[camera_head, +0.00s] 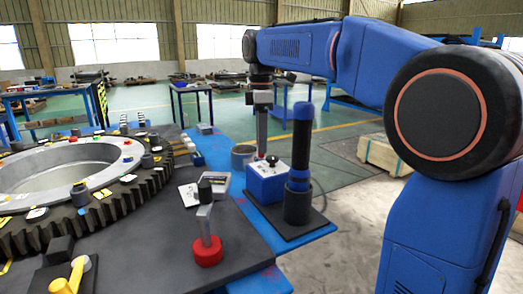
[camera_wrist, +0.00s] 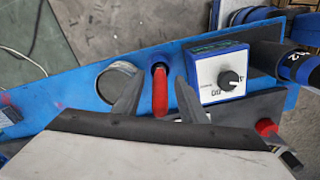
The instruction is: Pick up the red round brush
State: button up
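My gripper (camera_head: 262,148) points down behind the blue box in the head view. In the wrist view my gripper (camera_wrist: 160,84) is open, its fingers apart on either side of a slim red object (camera_wrist: 160,94). This red object has a rounded dark end and lies on or over the blue table surface; it looks like the round brush, though its bristles cannot be made out. I cannot tell whether the fingers touch it. It is hidden in the head view. Another red round piece (camera_head: 208,251), with a grey stem and black top, stands on the dark plate.
A blue box with a black knob (camera_wrist: 223,75) is close right of the fingers. A grey round container (camera_wrist: 116,82) is close left. A dark cylinder with blue bands (camera_head: 299,160) stands upright beside the box. A large toothed ring (camera_head: 110,210) fills the left.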

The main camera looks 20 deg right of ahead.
grip_shut()
